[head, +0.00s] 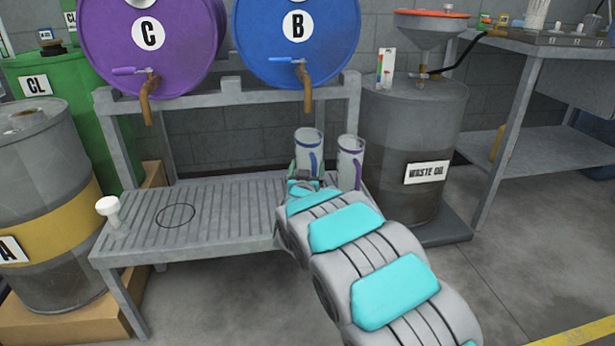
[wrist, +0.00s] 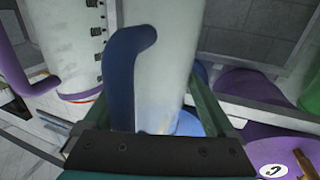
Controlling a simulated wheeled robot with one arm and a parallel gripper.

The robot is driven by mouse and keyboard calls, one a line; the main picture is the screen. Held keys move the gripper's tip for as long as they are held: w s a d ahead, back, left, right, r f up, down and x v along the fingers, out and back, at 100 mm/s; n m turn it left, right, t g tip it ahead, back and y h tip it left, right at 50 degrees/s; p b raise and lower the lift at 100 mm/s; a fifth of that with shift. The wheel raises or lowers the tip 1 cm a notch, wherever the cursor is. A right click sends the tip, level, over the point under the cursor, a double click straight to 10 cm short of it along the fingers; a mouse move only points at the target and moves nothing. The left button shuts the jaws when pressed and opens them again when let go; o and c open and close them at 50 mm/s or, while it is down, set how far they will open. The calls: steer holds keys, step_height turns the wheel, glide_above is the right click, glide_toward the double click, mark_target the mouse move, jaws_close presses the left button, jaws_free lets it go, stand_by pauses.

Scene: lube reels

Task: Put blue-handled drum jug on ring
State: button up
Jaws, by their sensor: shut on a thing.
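The blue-handled drum jug (head: 307,150) is a grey cylinder, upright, at the right end of the slatted bench. My gripper (head: 303,183) is shut on it; its blue handle (wrist: 124,75) fills the middle of the wrist view between the green fingers. My arm hides the jug's lower part in the head view, so I cannot tell whether it touches the bench. The ring (head: 176,215) is a thin dark circle on the left part of the bench top, with nothing on it.
A purple-handled jug (head: 350,162) stands just right of the held jug. A white knob-topped post (head: 110,210) stands at the bench's left end. Drum C (head: 185,45) and drum B (head: 330,55) have taps hanging over the bench (head: 230,200). The waste oil drum (head: 405,130) is at right.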

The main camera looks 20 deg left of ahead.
steer(key=shift+w+a+f, duration=0.1)
steer(key=shift+w+f, duration=0.1)
steer(key=shift+w, duration=0.1)
steer(key=shift+f, duration=1.5)
steer(key=shift+f, duration=0.1)
steer(key=o, duration=1.1)
steer(key=shift+f, duration=0.1)
steer(key=shift+o, duration=0.2)
steer(key=shift+s+r, duration=0.15)
steer(key=shift+r, duration=0.05)
steer(key=v, duration=1.2)
